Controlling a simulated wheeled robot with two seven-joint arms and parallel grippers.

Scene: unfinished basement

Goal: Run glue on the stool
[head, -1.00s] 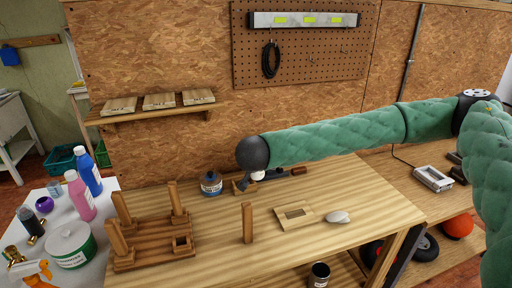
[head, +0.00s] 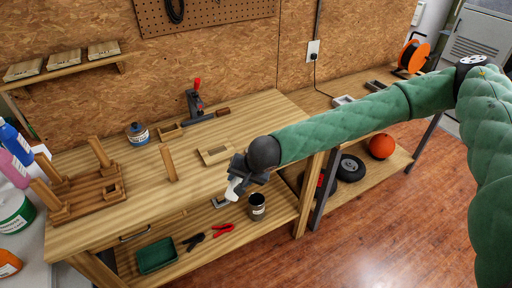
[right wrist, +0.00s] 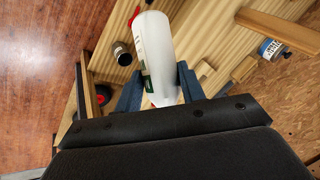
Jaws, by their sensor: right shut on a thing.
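The brown wooden stool (head: 82,196) lies upside down at the left of the workbench, with several legs standing up and an empty square socket at its right corner. A loose leg (head: 169,165) stands upright to its right. My right gripper (head: 240,174) is over the bench's front edge, shut on a white glue bottle (head: 233,190), well to the right of the stool. In the right wrist view the bottle (right wrist: 154,45) sits between the two dark fingers, its green label partly showing. My left gripper is not in view.
A dark can (head: 257,206), pliers and a green tray (head: 156,255) are on the shelf below. Bottles crowd the far left.

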